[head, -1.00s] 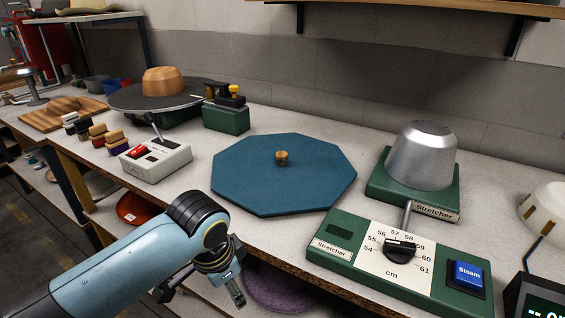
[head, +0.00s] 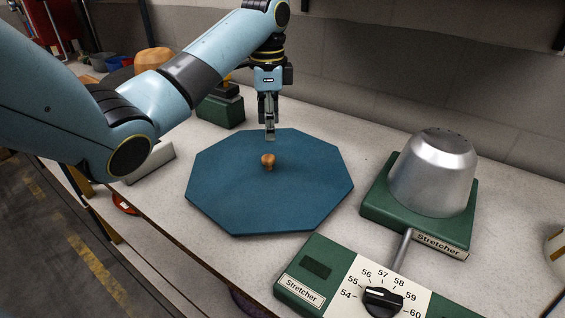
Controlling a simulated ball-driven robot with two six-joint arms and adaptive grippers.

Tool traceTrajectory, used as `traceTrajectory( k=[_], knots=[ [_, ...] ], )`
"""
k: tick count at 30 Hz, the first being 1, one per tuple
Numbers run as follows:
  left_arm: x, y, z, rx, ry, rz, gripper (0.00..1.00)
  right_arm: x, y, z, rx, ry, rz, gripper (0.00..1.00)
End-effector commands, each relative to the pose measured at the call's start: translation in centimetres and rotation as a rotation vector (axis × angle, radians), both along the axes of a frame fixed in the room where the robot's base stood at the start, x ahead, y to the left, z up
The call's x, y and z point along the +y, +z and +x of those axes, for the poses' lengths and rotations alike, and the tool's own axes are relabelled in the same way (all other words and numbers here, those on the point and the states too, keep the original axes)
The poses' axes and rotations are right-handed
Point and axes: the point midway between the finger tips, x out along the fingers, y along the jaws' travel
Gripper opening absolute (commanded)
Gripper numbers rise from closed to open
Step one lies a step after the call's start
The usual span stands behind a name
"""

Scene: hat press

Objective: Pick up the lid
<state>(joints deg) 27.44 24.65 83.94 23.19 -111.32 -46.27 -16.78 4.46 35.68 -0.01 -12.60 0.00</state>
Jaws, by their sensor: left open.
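The lid (head: 240,205) is a flat blue octagonal board lying on the workbench, with a small wooden knob (head: 268,161) at its middle. My left gripper (head: 270,136) points down above the lid, its fingertips showing just over the knob in the picture. The fingers are seen nearly edge-on, so the exact gap to the knob is hard to judge. My right gripper is not in view.
The green stretcher with a metal dome (head: 432,175) stands right of the lid. Its dial panel (head: 375,295) is in front. A green box (head: 220,111) stands behind the lid, partly behind my left arm. The light bench top (head: 335,135) is clear behind the lid's right side.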

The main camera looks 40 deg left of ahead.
Motion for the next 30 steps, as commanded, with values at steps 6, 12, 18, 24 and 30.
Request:
traceTrajectory(
  k=[6,12,18,24,30],
  knots=[
    [0.3,-2.1,0.2,0.010,-0.011,-0.009,0.58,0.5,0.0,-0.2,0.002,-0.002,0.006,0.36],
    [0.4,-4.7,0.2,0.008,-0.011,-0.007,0.58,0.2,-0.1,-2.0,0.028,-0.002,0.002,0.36],
    [0.5,-6.7,0.1,0.009,-0.010,-0.008,0.58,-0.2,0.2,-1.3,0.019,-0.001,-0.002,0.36],
    [0.6,-9.7,0.0,0.007,-0.010,-0.006,0.58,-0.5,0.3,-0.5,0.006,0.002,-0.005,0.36],
    [0.6,-10.2,0.0,0.006,-0.011,-0.006,0.58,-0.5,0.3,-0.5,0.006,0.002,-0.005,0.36]
  ],
)
